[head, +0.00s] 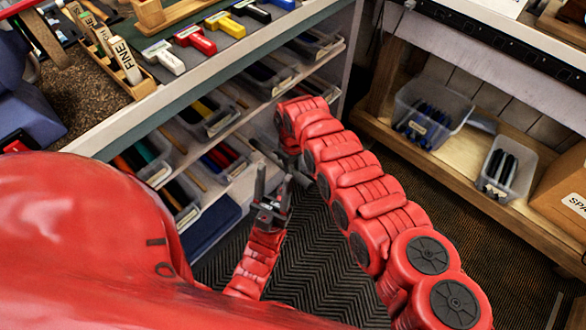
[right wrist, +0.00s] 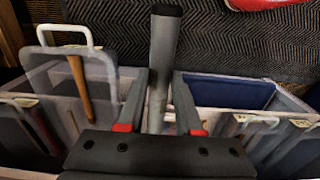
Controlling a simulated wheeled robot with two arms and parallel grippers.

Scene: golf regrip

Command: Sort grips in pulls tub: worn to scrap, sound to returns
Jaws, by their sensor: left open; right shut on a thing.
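My right gripper (right wrist: 159,84) is shut on a dark grey grip (right wrist: 164,52) with a black end, held upright between its fingers in the right wrist view. Its wear cannot be told. In the head view my right arm reaches to the shelves, and its gripper is mostly hidden. My left gripper (head: 272,190) is open and empty, in front of the lower shelves. A clear tub (head: 467,104) with dark blue grips and a smaller tub (head: 524,190) with black grips stand on the right-hand shelf. Which tub is pulls, scrap or returns cannot be read.
Clear bins (head: 152,170) with coloured grips fill the shelves under the bench. Coloured tools (head: 195,40) lie on the bench top. A cardboard box (head: 562,190) stands far right. In the right wrist view, a clear bin (right wrist: 103,70) holds a wooden-handled item. Dark floor mat lies between the shelves.

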